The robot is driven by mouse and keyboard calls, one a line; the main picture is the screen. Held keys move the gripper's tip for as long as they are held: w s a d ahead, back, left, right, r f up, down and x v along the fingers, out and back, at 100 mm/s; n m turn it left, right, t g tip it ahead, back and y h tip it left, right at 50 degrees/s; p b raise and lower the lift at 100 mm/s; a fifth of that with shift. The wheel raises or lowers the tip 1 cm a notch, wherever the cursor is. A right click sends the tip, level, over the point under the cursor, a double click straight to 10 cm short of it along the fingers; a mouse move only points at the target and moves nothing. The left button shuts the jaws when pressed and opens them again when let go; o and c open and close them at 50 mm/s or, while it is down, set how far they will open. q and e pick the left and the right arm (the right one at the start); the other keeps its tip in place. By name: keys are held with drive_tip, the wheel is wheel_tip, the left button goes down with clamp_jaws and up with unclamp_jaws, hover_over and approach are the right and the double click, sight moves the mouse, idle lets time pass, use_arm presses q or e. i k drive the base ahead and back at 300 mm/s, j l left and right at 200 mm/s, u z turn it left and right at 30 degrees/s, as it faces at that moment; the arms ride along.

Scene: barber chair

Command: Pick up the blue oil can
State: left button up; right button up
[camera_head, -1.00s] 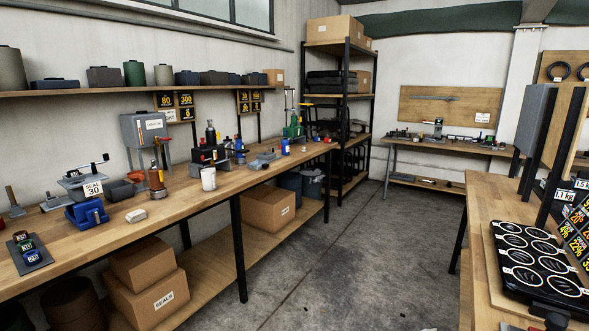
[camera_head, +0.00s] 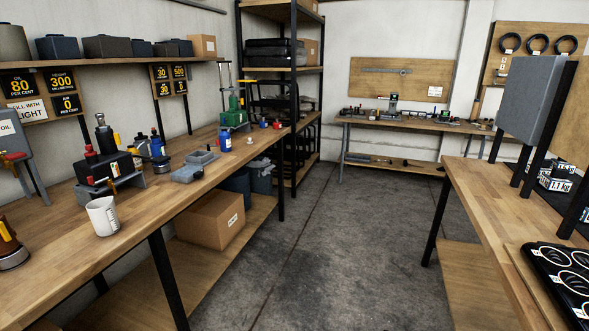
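A small blue can (camera_head: 225,139) with a pale label stands upright on the left workbench (camera_head: 175,225), near its far part. A second dark blue container (camera_head: 156,143) with a dark top stands further left, close to the wall and beside a black device. I cannot tell for sure which of the two is the blue oil can. Neither of my grippers is in view.
A white mug (camera_head: 103,216) stands near the bench's front edge. Grey metal parts (camera_head: 190,173) lie before the blue can. A cardboard box (camera_head: 210,220) sits on the lower shelf. The concrete floor (camera_head: 320,240) between the benches is clear. Another workbench (camera_head: 490,195) stands at right.

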sight(225, 135)
drive_tip(key=i+l+z, duration=0.1)
drive_tip(key=i+z, duration=0.3)
drive_tip(key=i, duration=1.45)
